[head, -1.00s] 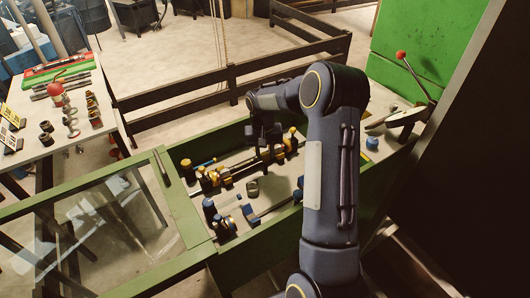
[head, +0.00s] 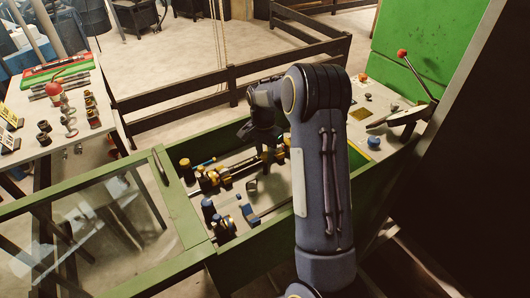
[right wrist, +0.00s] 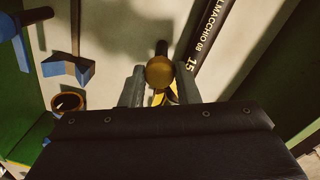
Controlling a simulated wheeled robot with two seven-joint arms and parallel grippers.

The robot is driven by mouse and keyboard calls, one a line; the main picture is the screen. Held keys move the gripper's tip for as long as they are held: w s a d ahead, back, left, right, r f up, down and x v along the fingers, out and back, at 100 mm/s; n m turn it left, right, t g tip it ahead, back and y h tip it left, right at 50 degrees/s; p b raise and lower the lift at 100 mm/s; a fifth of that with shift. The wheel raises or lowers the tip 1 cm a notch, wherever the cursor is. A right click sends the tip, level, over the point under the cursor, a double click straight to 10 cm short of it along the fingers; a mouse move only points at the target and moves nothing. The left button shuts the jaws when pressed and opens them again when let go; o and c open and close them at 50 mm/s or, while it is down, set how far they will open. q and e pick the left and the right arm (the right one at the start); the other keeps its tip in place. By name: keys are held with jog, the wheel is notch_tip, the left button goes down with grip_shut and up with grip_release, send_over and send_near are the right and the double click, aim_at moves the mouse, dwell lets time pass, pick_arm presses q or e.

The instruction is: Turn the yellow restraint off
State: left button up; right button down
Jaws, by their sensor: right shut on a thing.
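The yellow restraint (right wrist: 160,72) shows in the right wrist view as a round golden-yellow knob, with a black and yellow part below it. My right gripper (right wrist: 160,88) has a finger on each side of the knob and is shut on it. In the head view my right gripper (head: 264,152) reaches down into the green-framed bay, over the bar with yellow and black fittings (head: 222,174). My forearm hides the right end of that bar. My left gripper is not in view.
The green frame (head: 188,215) surrounds the bay on its near and left sides. Blue-capped posts (head: 209,209) stand in the bay's near left part. A red-knobbed lever (head: 416,75) stands at the right. A table with tools and fittings (head: 58,150) is at the left.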

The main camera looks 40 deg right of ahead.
aim_at(265, 153)
jog(key=m, duration=0.4)
jog(key=shift+m, duration=0.3)
jog(key=shift+m+y+p, duration=0.3)
jog(key=shift+m+p, duration=0.5)
jog(key=shift+m, duration=1.8)
jog(key=c, duration=1.1)
grip_release()
jog(key=shift+r, duration=0.1)
notch_tip(265, 153, up, 8)
jog(key=shift+w+d+f+b, duration=0.15)
jog(key=shift+f+b, duration=0.1)
jog(key=shift+b, duration=0.05)
jog(key=shift+r, duration=0.1)
